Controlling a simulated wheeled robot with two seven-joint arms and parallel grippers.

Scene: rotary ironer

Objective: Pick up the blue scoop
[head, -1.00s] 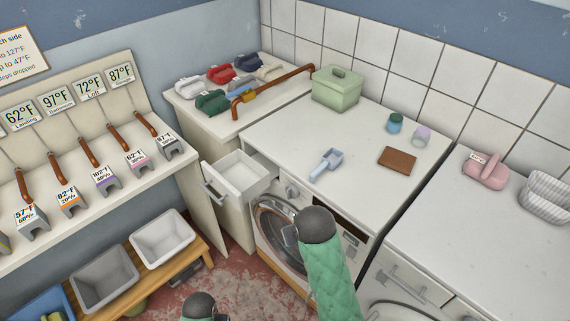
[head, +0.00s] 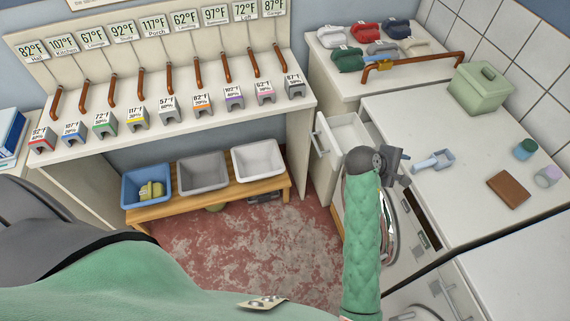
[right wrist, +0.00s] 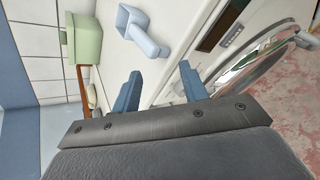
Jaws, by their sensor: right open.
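The blue scoop (head: 434,161) is pale blue with a square cup and a short handle. It lies on the white machine top, its handle pointing left towards my right gripper (head: 397,155). In the right wrist view the scoop (right wrist: 143,31) shows ahead of the jaws, with its handle towards them. My right gripper (right wrist: 160,84) is open and empty, just left of the scoop in the head view and apart from it. My left gripper is not in view.
On the same top are a brown wallet-like block (head: 508,190), a teal-lidded jar (head: 525,149), a lilac cup (head: 547,176) and a green box (head: 480,88). An open drawer (head: 345,140) juts out left of my right gripper. Bins (head: 203,174) stand on a low bench.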

